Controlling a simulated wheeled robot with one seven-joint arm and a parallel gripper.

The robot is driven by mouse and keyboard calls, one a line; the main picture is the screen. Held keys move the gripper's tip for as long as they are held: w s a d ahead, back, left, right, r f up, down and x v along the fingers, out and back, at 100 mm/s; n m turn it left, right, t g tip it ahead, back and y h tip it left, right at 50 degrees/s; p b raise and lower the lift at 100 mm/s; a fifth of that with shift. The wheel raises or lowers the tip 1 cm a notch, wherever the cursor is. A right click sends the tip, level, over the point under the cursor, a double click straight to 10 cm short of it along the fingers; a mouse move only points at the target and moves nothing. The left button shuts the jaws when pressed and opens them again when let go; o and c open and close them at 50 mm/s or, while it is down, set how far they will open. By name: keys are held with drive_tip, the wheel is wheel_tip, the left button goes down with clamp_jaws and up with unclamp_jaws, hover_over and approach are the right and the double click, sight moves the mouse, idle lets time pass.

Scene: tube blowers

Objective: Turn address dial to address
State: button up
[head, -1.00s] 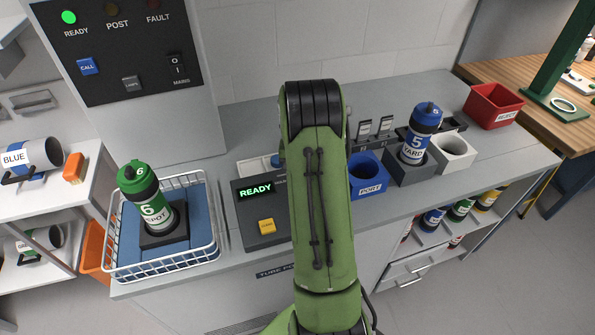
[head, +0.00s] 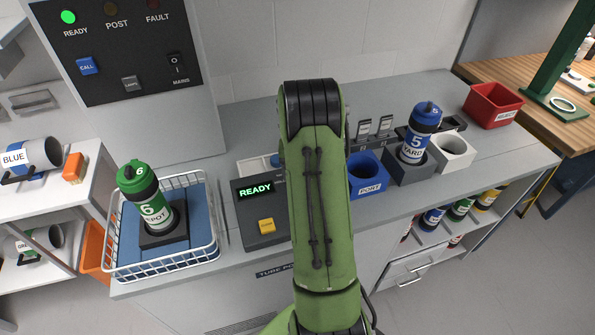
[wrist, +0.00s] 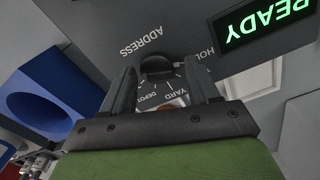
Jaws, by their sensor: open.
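The address dial (wrist: 157,68) is a dark round knob on the grey console, seen upside down in the wrist view. The labels ADDRESS, HOLD, YARD and DEPOT are printed around it. In the head view my green arm hides the dial. My gripper (wrist: 163,78) is open, with one finger on each side of the dial. I cannot tell whether the fingers touch it or which label its pointer faces. The console (head: 262,238) shows a lit READY display (head: 256,190), which also shows in the wrist view (wrist: 268,22).
A yellow button (head: 266,226) is on the console. A white basket (head: 160,268) with a green DEPOT bottle (head: 150,205) stands left.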

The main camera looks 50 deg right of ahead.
wheel_tip(320, 180, up, 16)
drive_tip(key=p, duration=0.3)
drive_tip(key=shift+f, duration=0.15)
drive_tip(key=s+a+r+n+t, duration=0.1)
drive_tip(key=s+a+r+n, duration=0.1)
drive_tip(key=a+r, duration=0.45)
drive_tip(key=s+a+r+n+t, duration=0.1)
drive_tip(key=a+r+n, duration=0.15)
drive_tip(key=a, duration=0.75)
drive_tip(key=s+a+f+n+t, duration=0.1)
drive_tip(key=s+a+n+t, duration=0.2)
drive_tip(key=s+a, duration=1)
drive_tip(key=shift+s+f+n+t, duration=0.3)
drive_tip(key=shift+s+n, duration=0.7)
drive_tip(key=shift+n, duration=0.05)
